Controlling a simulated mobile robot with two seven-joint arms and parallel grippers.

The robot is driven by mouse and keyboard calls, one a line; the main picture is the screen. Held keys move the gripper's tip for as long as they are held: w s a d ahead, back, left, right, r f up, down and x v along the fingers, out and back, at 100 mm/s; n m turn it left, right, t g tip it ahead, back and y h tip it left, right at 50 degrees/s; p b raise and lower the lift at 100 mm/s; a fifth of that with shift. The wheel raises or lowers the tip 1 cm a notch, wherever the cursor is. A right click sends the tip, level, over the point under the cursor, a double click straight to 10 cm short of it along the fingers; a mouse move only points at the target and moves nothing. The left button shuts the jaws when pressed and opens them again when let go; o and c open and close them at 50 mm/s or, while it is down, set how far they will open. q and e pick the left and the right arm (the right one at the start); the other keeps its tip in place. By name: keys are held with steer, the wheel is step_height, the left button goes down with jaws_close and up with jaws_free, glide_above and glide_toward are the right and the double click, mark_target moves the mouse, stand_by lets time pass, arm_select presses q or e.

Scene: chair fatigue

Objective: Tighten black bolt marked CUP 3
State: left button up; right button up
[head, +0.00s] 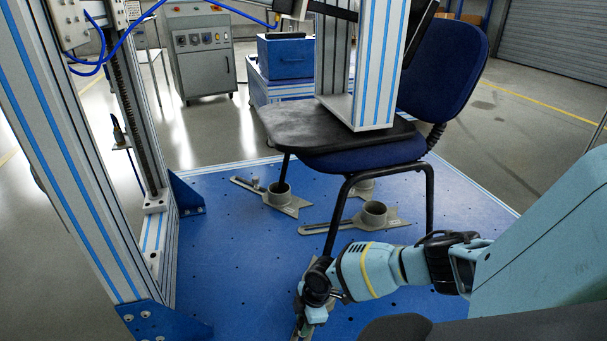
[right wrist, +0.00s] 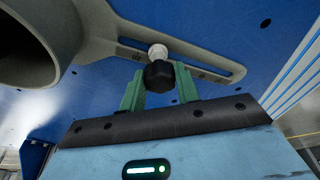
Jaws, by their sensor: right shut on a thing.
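In the right wrist view a black bolt (right wrist: 158,76) with a pale grey collar sits at the slot of a grey cup bracket (right wrist: 95,28). The green fingers of my right gripper (right wrist: 160,92) are on both sides of the bolt's black head, shut on it. In the head view my right gripper (head: 310,316) is low at the chair's near leg, over a bracket mostly hidden by my arm. No CUP 3 marking is readable on this bolt. My left gripper is in neither view.
A blue chair (head: 440,75) stands on the blue base plate (head: 235,265), its near leg beside my right wrist. Other grey cup brackets (head: 375,214) (head: 279,196) lie farther back. A striped aluminium post (head: 70,140) rises at left. The plate's left middle is clear.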

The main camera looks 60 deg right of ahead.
steer(key=shift+m+p, duration=0.6)
steer(key=shift+m, duration=0.2)
steer(key=shift+r+m+p, duration=0.1)
steer(key=shift+m+p, duration=0.3)
steer(key=shift+m+t+h+p, duration=0.3)
steer(key=shift+m+h+p, duration=0.1)
steer(key=shift+m+p, duration=0.55)
steer(key=shift+m, duration=0.55)
steer(key=shift+p, duration=0.3)
